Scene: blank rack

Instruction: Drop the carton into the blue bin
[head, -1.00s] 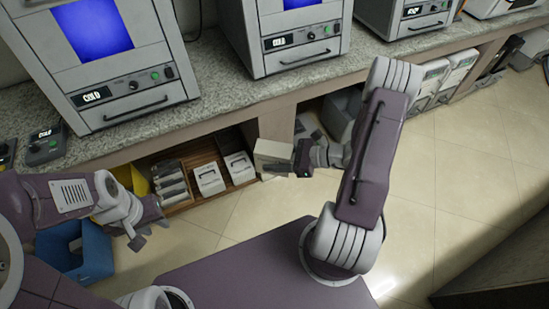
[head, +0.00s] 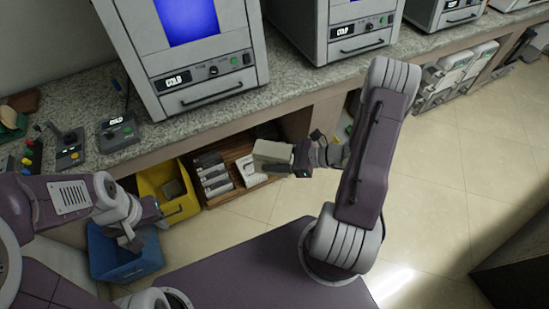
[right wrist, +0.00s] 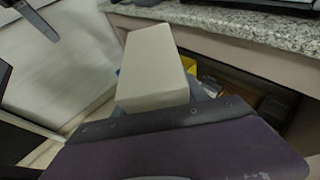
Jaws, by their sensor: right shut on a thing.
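The carton (head: 272,151) is a plain off-white box. My right gripper (head: 287,161) is shut on it and holds it in front of the under-counter shelves. In the right wrist view the carton (right wrist: 152,70) extends forward from the gripper, whose fingers are largely hidden. The blue bin (head: 104,252) stands on the floor at the lower left, below the counter front, left of the carton. My left gripper (head: 146,228) appears open and empty; it hangs over the blue bin in the picture and hides part of it. Its height above the bin is unclear.
A yellow bin (head: 150,182) with something dark inside stands behind the blue bin. A wooden rack (head: 237,152) with several grey and white boxes is beside it. The granite counter (head: 300,84) carries several machines and controls.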

